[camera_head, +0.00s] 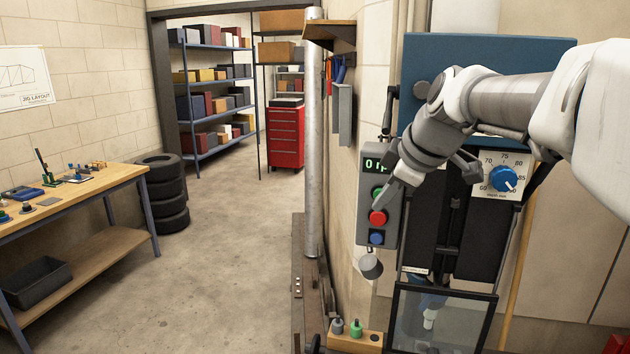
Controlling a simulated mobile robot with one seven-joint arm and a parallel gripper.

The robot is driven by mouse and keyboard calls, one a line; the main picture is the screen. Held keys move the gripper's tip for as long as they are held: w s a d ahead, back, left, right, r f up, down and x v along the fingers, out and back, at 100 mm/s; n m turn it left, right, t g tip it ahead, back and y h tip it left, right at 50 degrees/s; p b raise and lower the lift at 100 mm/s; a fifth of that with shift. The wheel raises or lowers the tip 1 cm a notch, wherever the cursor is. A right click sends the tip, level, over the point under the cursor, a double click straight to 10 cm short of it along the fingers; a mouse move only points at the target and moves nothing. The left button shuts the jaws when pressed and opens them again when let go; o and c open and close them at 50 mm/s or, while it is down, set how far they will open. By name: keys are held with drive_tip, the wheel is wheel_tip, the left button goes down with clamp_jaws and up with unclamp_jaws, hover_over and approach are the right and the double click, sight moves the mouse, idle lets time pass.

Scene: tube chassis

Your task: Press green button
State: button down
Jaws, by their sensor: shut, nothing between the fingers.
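A grey control box (366,230) is on the wall-side machine. It has a green lit display (372,164) on top, a green button (377,192) below it, then a red button (377,218) and a blue button (376,238). My gripper (384,203) is shut and empty. I cannot tell whether the tip touches the button.
A dial plate with a blue knob (504,179) is right of my wrist. A dark-framed clear panel (441,320) and a wooden block with small bottles (355,341) are below. A metal pole (314,150) stands left of the box. The floor further left is open.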

drive_tip(key=shift+w+d+p, duration=0.15)
drive_tip(key=shift+w+d, duration=0.05)
drive_tip(key=shift+w, duration=0.4)
drive_tip(key=shift+w+d+p, duration=0.15)
drive_tip(key=shift+w+d, duration=0.05)
drive_tip(key=shift+w, duration=0.35)
